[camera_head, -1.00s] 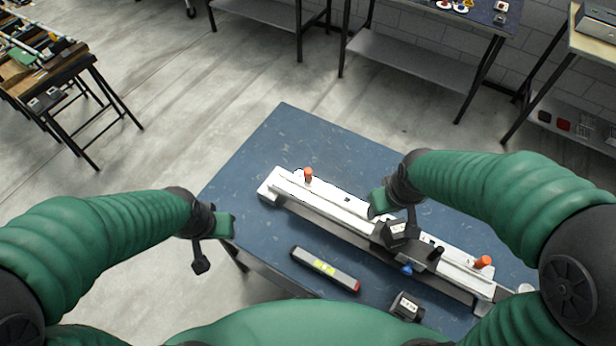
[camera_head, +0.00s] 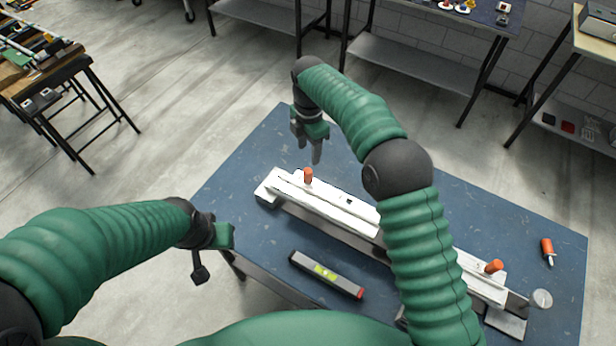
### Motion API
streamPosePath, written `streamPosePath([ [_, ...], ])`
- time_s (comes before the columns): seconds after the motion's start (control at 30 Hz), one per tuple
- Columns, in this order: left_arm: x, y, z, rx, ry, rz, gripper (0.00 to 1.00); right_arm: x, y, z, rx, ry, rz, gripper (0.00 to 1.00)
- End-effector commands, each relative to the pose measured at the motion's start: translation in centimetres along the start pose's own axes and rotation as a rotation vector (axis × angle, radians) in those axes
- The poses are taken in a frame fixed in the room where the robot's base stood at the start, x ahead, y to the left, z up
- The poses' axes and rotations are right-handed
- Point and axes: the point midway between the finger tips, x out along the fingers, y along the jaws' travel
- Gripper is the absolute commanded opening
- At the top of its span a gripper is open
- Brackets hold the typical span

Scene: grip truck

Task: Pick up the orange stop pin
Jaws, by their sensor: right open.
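An orange pin (camera_head: 308,175) stands upright at the left end of the long white rail (camera_head: 335,204) on the blue table. A second orange piece (camera_head: 494,266) is at the rail's right end. A third orange-handled piece (camera_head: 547,248) with a pale tip is at the table's right side. My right gripper (camera_head: 308,150) is open, fingers pointing down, just behind and above the left pin, apparently not touching it. My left gripper (camera_head: 214,256) is open and empty by the table's left edge. My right arm hides part of the rail's middle.
A spirit level (camera_head: 326,275) lies in front of the rail. A clear disc (camera_head: 541,298) is by the rail's right end. The blue table (camera_head: 245,170) is bare at its far left. Other benches stand farther off.

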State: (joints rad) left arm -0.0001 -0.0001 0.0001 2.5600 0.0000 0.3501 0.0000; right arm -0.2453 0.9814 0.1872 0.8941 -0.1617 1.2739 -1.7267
Motion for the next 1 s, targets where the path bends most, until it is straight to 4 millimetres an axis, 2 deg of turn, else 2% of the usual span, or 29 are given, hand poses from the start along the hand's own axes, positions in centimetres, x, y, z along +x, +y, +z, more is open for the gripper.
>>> streamPosePath([
  [0.1,-0.1,0.0,0.0,0.000,0.000,0.000,0.36,3.0,-0.1,-0.1,0.000,0.000,-0.003,0.51],
  [0.2,-0.3,0.0,-0.1,0.000,0.000,0.000,0.36,4.6,0.0,0.0,0.001,0.000,-0.001,0.51],
  [0.37,-0.6,0.0,-0.1,0.000,0.000,0.000,0.36,6.2,-0.2,-0.2,0.001,0.000,-0.001,0.51],
  [0.6,-1.4,0.0,-0.3,0.000,0.000,0.000,0.36,10.1,-0.6,-0.5,0.002,0.000,0.001,0.51],
  [0.83,-1.3,0.0,-0.3,0.000,0.000,0.000,0.36,10.6,-0.5,-0.4,0.002,-0.001,0.003,0.51],
  [1.0,-1.3,0.0,-0.3,0.000,0.000,0.000,0.36,10.5,-0.5,-0.4,0.002,-0.001,0.003,0.30],
])
